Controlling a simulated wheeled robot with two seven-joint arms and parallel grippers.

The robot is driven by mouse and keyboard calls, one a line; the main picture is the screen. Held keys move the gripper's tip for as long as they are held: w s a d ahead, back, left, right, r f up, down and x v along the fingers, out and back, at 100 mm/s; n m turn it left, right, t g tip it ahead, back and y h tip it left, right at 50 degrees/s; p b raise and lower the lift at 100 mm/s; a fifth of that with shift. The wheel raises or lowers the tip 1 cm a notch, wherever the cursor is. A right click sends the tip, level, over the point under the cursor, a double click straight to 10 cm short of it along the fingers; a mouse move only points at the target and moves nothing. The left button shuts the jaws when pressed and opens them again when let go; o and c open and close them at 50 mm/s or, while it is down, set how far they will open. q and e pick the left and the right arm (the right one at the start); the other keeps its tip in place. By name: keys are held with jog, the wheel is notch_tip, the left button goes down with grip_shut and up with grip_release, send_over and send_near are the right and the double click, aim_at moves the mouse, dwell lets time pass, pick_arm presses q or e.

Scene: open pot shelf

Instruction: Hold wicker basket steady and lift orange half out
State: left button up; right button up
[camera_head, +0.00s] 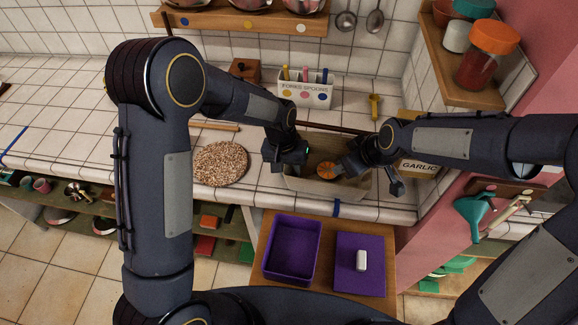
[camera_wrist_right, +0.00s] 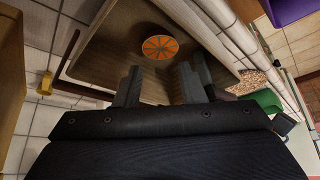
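The wicker basket (camera_head: 322,187), a pale beige-brown bin, stands at the counter's front edge in the head view; its brown inside (camera_wrist_right: 110,45) fills the upper middle of the right wrist view. The orange half (camera_head: 326,169) lies in it, cut face showing, and also appears in the right wrist view (camera_wrist_right: 160,47). My left gripper (camera_head: 288,160) is at the basket's left rim; its fingers are too dark to tell whether they grip it. My right gripper (camera_head: 348,168) reaches in from the right. Its fingers (camera_wrist_right: 158,85) are apart and empty, with the orange half just beyond their tips.
A round cork-like mat (camera_head: 221,164) lies left of the basket. A forks-and-spoons holder (camera_head: 305,91) stands behind it, and a garlic box (camera_head: 420,168) is close on the right. A purple tray (camera_head: 292,250) and purple lid (camera_head: 360,280) are on a wooden surface in front.

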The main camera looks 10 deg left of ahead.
aim_at(328, 170)
pick_arm(q)
jog(key=shift+c, duration=0.3)
grip_shut()
dwell(1.0)
pick_arm(e)
jog(key=shift+o, duration=2.5)
jog(key=shift+w+a+n, duration=0.2)
jog(key=shift+a+n, duration=0.1)
jog(key=shift+n, duration=0.1)
jog(key=o, duration=0.3)
jog(key=w+a+r+n+g+h, duration=0.1)
jog(key=n, duration=0.2)
jog(key=w+a+n+g+h, duration=0.1)
jog(key=n, duration=0.2)
jog(key=w+a+r+n+g+h, duration=0.1)
jog(key=n, duration=0.3)
jog(key=shift+w+a+r, duration=0.25)
jog(key=shift+a+r, duration=0.05)
jog(key=shift+n+g+h, duration=0.5)
jog(key=shift+n+h, duration=0.1)
jog(key=shift+n, duration=0.3)
notch_tip(328, 170, down, 11)
jog(key=shift+w, duration=0.1)
